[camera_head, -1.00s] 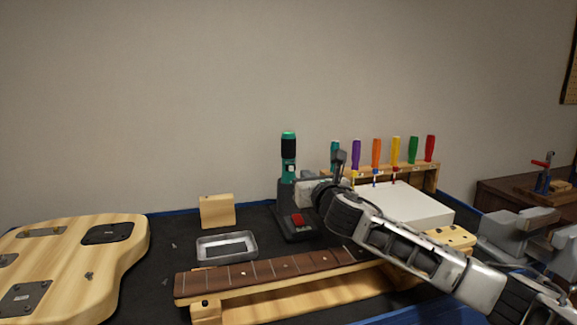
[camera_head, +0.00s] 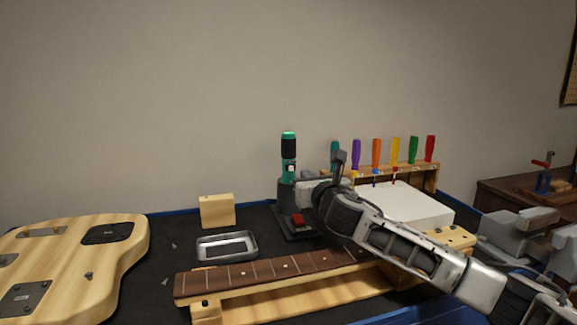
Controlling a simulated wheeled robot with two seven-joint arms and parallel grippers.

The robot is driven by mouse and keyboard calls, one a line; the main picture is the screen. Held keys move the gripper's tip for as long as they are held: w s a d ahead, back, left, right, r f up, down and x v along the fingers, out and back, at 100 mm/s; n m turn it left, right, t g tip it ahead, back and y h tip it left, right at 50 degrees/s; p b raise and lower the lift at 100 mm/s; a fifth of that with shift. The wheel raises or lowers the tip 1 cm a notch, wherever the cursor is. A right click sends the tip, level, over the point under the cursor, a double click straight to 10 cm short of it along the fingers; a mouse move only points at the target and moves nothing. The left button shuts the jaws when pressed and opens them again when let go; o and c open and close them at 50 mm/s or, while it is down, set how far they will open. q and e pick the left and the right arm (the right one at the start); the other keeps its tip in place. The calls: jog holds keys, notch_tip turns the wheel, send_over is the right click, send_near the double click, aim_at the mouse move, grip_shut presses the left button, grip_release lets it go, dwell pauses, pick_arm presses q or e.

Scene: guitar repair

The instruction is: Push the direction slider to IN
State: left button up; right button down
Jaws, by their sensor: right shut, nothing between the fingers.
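A teal and black powered screwdriver (camera_head: 288,152) stands upright in a dark dock (camera_head: 293,224) with a red switch (camera_head: 298,220) on its front. A small pale patch (camera_head: 291,168) on the screwdriver's body may be the direction slider; its marking is too small to read. The top of the screwdriver looks bright green. My right gripper (camera_head: 322,190) is just right of the dock, shut and empty, and overlaps the dock's right side in the picture. I cannot tell whether it touches. My left gripper is out of view.
A guitar neck (camera_head: 265,271) lies on a wooden support in front, below my right arm. A metal tray (camera_head: 226,246) and wooden block (camera_head: 217,211) stand left of the dock. A white box (camera_head: 408,207) and screwdriver rack (camera_head: 430,176) stand behind my arm. A guitar body (camera_head: 65,262) lies at left.

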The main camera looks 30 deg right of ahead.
aim_at(288, 163)
dwell(0.4)
jog(key=shift+f, duration=0.45)
jog(key=shift+w, duration=0.15)
jog(key=shift+p+x, duration=0.7)
jog(key=shift+x, duration=1.2)
jog(key=shift+w+a, duration=0.15)
jog(key=shift+a, duration=0.4)
dwell(0.3)
jog(key=shift+d+p, duration=0.2)
jog(key=shift+p, duration=0.4)
